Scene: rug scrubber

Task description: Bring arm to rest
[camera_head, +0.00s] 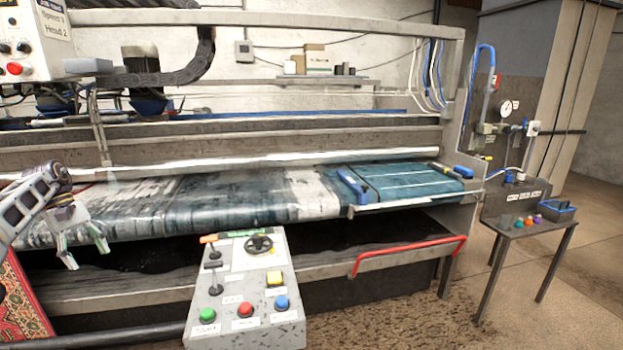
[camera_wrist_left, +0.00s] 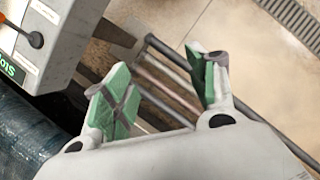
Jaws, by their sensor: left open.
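My left gripper (camera_head: 85,252) comes in from the left in the head view, in front of the wet blue-grey rug on the machine bed. It is open, with nothing between its fingers. The left wrist view shows its two green-padded fingertips (camera_wrist_left: 168,92) spread apart, with floor and dark bars behind them. The control panel (camera_head: 247,290) with coloured buttons stands to its right in the head view. A corner of a grey panel (camera_wrist_left: 50,40) with a lever also shows in the left wrist view. My right gripper is not seen.
The rug scrubber's long bed (camera_head: 240,195) spans the middle. A red handle (camera_head: 410,252) sticks out at its front right. A small side table (camera_head: 535,228) with coloured knobs stands right. A red patterned rug (camera_head: 22,300) is at lower left. Open floor lies at right.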

